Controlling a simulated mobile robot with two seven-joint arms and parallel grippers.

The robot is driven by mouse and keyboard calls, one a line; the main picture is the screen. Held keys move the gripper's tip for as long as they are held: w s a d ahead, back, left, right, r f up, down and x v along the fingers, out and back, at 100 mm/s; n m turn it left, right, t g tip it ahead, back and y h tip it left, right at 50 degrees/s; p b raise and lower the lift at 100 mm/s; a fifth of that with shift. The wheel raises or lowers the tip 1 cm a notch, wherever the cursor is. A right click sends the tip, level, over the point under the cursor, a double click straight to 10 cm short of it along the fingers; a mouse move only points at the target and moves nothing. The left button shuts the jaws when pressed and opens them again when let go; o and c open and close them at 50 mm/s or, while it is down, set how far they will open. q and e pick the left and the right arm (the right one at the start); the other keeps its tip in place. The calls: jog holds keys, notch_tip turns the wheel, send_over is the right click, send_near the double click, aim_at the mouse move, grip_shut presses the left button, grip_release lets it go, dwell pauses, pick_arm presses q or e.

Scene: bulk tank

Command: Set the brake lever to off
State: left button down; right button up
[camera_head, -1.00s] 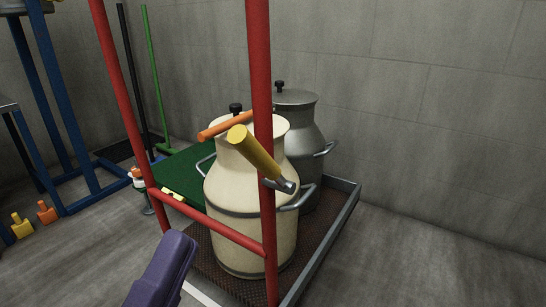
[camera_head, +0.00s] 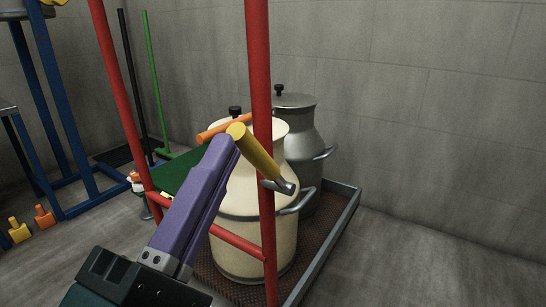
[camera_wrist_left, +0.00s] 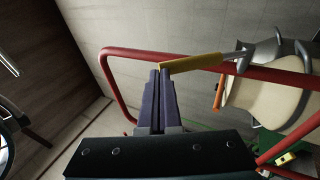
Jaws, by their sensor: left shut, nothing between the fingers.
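The brake lever, taken to be the yellow handle (camera_head: 255,148) on a short metal stem, is fixed to the red post of a cart frame. It slants, with its free end up and left in the head view. It also shows in the wrist view (camera_wrist_left: 192,63). My left gripper (camera_head: 226,141), with purple fingers, is shut and empty. Its tips are right by the lever's free end, as the wrist view (camera_wrist_left: 160,74) also shows; I cannot tell whether they touch. My right gripper is not in view.
A cream milk can (camera_head: 256,235) and a grey can (camera_head: 306,150) stand on the cart's tray (camera_head: 335,235) behind the red frame (camera_head: 262,85). An orange bar (camera_head: 212,131) lies close to the lever's left. Open floor is at the right.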

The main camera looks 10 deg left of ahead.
pick_arm(q)
jog(key=w+r+g+p, duration=0.2)
jog(key=p, duration=0.4)
jog(key=w+d+r+m+g+p, duration=0.1)
jog(key=w+r+g+p, duration=0.1)
jog(key=p, duration=0.5)
jog(key=w+d+r+g+p, duration=0.1)
jog(key=w+r+g+p, duration=0.1)
jog(key=p, duration=0.4)
jog(key=shift+w+d+r+p, duration=0.1)
jog(key=shift+w+d+p, duration=0.05)
jog(key=shift+p, duration=0.2)
jog(key=shift+w+d+m+g, duration=0.1)
jog(key=shift+w+m+g, duration=0.2)
jog(key=shift+w+d+p, duration=0.25)
jog(key=shift+w+p, duration=0.2)
jog(key=shift+w, duration=0.2)
